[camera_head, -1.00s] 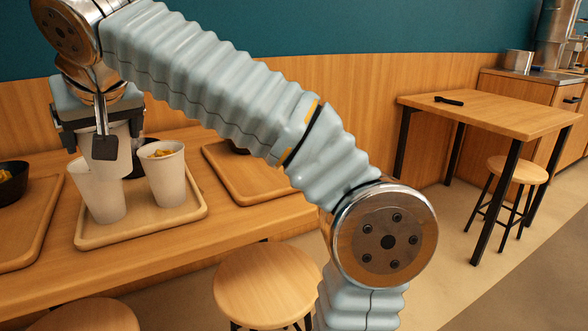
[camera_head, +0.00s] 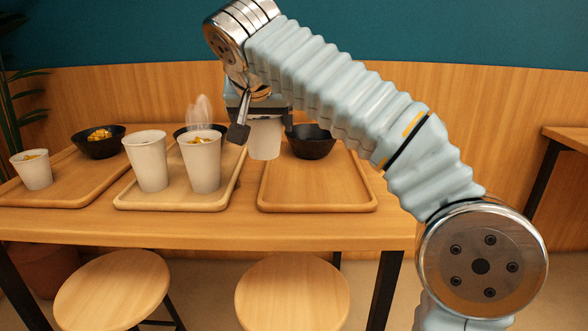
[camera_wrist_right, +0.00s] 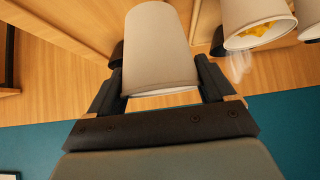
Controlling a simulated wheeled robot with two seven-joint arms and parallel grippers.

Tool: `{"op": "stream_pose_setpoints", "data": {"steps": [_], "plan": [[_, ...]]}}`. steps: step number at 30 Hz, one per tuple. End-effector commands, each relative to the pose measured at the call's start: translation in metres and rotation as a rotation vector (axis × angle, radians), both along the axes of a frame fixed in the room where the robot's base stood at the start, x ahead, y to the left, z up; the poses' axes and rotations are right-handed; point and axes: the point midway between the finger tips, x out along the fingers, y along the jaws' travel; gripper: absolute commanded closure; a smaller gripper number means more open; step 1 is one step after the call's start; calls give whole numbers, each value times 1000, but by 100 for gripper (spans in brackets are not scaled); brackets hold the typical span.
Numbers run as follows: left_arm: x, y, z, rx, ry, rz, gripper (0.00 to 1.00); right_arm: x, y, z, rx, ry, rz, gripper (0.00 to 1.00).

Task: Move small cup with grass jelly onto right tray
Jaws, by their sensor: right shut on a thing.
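My right gripper (camera_head: 264,122) is shut on a small white cup (camera_head: 265,141), and holds it upright over the left part of the right tray (camera_head: 330,195). The cup appears raised above the tray. The wrist view shows the cup (camera_wrist_right: 160,50) between both fingers (camera_wrist_right: 160,88). Its contents are hidden in both views. The right tray is wooden and bears a black bowl (camera_head: 312,143) at its back; its front is bare. My left gripper is not in view.
The middle tray (camera_head: 165,201) holds two white cups, the right one (camera_head: 204,165) with yellow topping, and a steaming dark bowl (camera_head: 185,132) behind. The left tray (camera_head: 70,195) holds a small cup (camera_head: 35,172) and a black bowl (camera_head: 98,145). Stools (camera_head: 290,295) stand in front.

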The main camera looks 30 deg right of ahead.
Motion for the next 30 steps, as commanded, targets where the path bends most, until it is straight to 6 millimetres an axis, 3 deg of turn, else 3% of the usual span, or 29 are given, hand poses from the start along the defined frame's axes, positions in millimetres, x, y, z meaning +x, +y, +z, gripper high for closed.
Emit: {"op": "stream_pose_setpoints", "data": {"steps": [3, 9, 16, 22, 30], "plan": [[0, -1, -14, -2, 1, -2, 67, 10, -30, -25, -1, 2, -3, 53], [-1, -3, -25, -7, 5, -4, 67, 20, -54, -55, -1, 0, 1, 53], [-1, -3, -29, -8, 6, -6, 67, 24, -65, -68, 0, 0, 0, 53], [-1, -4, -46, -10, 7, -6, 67, 25, -67, -100, -1, 0, 2, 53], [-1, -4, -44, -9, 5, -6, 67, 25, -66, -99, 0, -1, 2, 53]]}}
